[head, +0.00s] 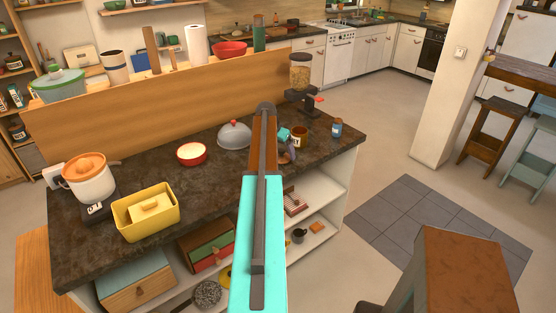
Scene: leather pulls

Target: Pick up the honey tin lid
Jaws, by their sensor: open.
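The honey tin lid is most likely the yellow lid (151,208) with a raised grip, seated in the mouth of a yellow rectangular tin (146,226). The tin stands at the front left of the dark counter, and I see no label on it. My arm rises through the middle of the view and bends down behind itself. My gripper (289,154) is partly hidden behind the arm, over the right part of the counter. It is open, appears empty, and is well to the right of the tin.
Left of the tin are a white pot with an orange lid (85,164) and a scale (95,211). A red-rimmed dish (192,153) and metal dome (235,135) stand behind. A mug (299,137), jar (337,127) and dispenser (301,77) are near my gripper.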

